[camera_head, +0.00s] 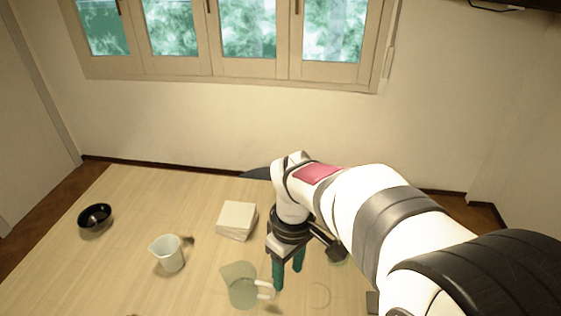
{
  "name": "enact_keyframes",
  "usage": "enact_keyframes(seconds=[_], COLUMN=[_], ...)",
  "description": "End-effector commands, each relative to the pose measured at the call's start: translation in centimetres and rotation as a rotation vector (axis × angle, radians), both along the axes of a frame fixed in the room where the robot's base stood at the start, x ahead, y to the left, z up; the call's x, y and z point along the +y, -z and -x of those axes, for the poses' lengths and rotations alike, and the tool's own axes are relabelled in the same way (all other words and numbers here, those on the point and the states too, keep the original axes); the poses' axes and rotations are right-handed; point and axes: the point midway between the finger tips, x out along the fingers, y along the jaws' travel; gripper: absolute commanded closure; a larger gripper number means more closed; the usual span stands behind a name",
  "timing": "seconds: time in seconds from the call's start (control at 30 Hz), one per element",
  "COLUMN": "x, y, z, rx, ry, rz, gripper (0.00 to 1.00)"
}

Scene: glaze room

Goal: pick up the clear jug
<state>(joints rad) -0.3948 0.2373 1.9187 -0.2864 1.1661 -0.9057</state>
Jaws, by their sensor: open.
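The clear jug (241,287) stands upright on the table near the front middle. It looks greenish and see-through, with a pale handle on its right side. My gripper (288,277) points down just to the right of the jug, close to the handle. Its two green fingers are apart, with nothing seen held between them. Whether a finger touches the handle I cannot tell.
A white jug (168,254) stands left of the clear jug. A white square block or stack (236,220) lies behind it. A black bowl (95,217) sits at the far left. The wooden table (90,275) is bare at the front left. My arm covers the table's right side.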

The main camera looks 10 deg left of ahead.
Motion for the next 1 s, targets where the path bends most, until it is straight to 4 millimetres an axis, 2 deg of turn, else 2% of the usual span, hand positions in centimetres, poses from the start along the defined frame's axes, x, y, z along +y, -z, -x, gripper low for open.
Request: enact_keyframes(seconds=[0.03,0.1,0.17,0.5,0.67,0.83,1.0], x=[1.7,3.3,3.8,3.8,3.8,3.7,3.7], y=[1.2,2.3,3.2,11.9,14.0,17.4,18.6], z=[-1.1,-2.2,-2.6,-2.5,-2.6,-2.9,-2.9], rx=[-0.002,-0.011,-0.013,-0.011,-0.013,-0.011,-0.014], ry=[-0.119,-0.241,-0.288,-0.293,-0.292,-0.291,-0.290], rz=[0.008,0.013,0.017,0.018,0.017,0.018,0.016], gripper=[0.49,0.49,0.49,0.49,0.49,0.49,0.49])
